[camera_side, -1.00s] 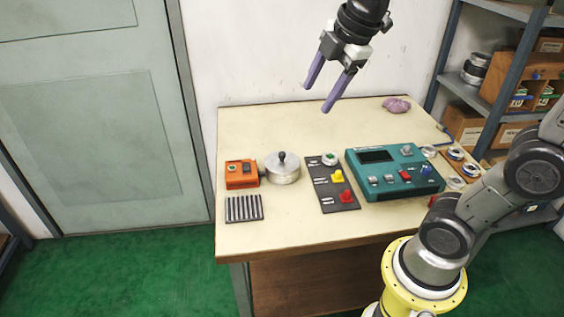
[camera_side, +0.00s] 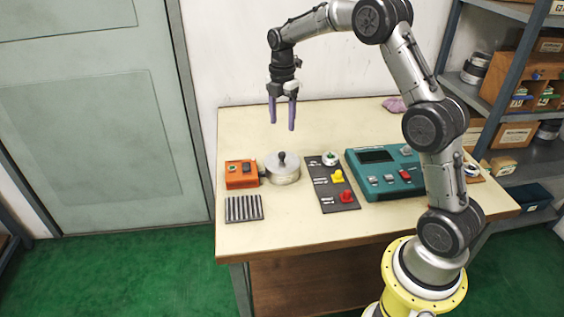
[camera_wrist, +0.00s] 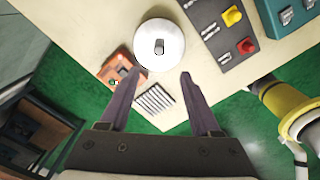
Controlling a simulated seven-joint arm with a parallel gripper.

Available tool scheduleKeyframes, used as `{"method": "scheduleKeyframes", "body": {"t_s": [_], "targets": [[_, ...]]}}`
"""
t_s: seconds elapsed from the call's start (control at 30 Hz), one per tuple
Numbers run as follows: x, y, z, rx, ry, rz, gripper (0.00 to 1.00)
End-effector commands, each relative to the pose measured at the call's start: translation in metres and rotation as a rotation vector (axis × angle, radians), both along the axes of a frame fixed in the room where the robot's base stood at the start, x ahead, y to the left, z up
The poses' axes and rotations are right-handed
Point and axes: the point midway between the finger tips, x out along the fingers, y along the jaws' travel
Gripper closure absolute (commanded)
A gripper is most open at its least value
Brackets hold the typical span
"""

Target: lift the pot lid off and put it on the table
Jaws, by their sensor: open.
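A small metal pot (camera_side: 283,176) stands on the table (camera_side: 240,128), left of its middle. Its silver lid (camera_side: 272,163) with a dark knob (camera_side: 282,157) sits on top. In the wrist view the lid (camera_wrist: 170,42) shows as a pale round disc with the knob (camera_wrist: 159,46) at its middle, beyond my fingertips. My gripper (camera_side: 282,126) is open and empty, pointing down above the pot and apart from it. Its two purple fingers (camera_wrist: 158,76) are spread in the wrist view.
An orange box (camera_side: 241,173) stands close left of the pot, with a ribbed dark block (camera_side: 244,208) in front of it. A dark panel with coloured knobs (camera_side: 322,178) and a teal control box (camera_side: 375,181) lie to the right. The table behind the pot is clear.

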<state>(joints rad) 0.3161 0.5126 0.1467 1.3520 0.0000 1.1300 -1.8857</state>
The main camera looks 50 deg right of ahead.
Motion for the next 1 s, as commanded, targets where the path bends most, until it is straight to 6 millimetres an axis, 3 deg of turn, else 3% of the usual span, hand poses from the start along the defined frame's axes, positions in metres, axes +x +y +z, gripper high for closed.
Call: {"method": "scheduleKeyframes", "body": {"t_s": [0.1, 0.3, 0.57, 0.83, 1.0], "targets": [[-0.001, 0.001, -0.025, 0.002, 0.006, 0.001, 0.36], [-0.001, 0.001, -0.057, 0.001, 0.003, 0.001, 0.36], [0.000, 0.000, -0.075, 0.001, 0.002, 0.001, 0.36], [0.001, -0.002, -0.112, 0.001, 0.004, 0.001, 0.36], [0.002, -0.002, -0.120, 0.000, 0.000, 0.001, 0.36]]}}
